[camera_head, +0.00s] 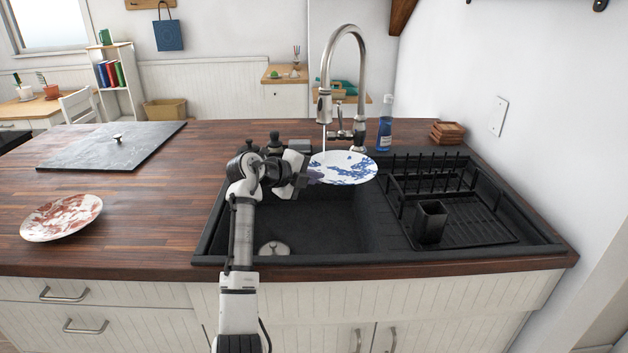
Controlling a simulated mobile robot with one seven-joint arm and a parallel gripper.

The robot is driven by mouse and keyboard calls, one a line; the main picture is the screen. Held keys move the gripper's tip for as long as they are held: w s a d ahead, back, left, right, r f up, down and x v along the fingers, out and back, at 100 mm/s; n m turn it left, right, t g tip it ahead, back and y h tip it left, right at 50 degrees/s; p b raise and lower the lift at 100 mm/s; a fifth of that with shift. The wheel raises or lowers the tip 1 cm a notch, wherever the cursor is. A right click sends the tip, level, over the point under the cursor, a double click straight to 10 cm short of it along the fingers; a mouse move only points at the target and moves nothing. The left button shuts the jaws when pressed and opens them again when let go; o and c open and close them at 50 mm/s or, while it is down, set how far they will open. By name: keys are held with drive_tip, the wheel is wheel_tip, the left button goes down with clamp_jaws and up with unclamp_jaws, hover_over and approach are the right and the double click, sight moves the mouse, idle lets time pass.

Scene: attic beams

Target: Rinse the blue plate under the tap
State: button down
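The blue plate (346,168), white with blue patterning, is held roughly level above the sink (300,222). My gripper (312,177) is at its left edge and looks shut on the rim; the fingertips are small and partly hidden. The tall metal tap (349,32) stands behind the sink, and its spout points down just above the plate's left rear part. A thin pale streak below the spout looks like running water reaching the plate.
A red-patterned plate (61,217) lies on the left counter, near a dark slab (113,147) with a knob. A black dish rack (463,214) with a cup holder (430,221) fills the right. A blue bottle (385,128) and wooden coasters (447,132) stand behind.

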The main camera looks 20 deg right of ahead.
drive_tip(key=shift+s+d, duration=0.1)
drive_tip(key=shift+d, duration=0.1)
idle(0.4)
drive_tip(key=shift+s+d+r+b, duration=0.1)
drive_tip(key=shift+d+b, duration=0.25)
drive_tip(key=shift+d, duration=0.05)
drive_tip(key=shift+s, duration=0.1)
drive_tip(key=s+a+b, duration=0.2)
drive_tip(key=s+b, duration=0.1)
drive_tip(key=s, duration=0.4)
drive_tip(key=shift+s+a, duration=0.25)
idle(1.4)
drive_tip(key=s+a+r, duration=0.1)
drive_tip(key=s+r, duration=0.3)
drive_tip(key=shift+s+a, duration=0.25)
drive_tip(key=shift+s, duration=0.1)
drive_tip(key=shift+s+f, duration=0.1)
idle(1.0)
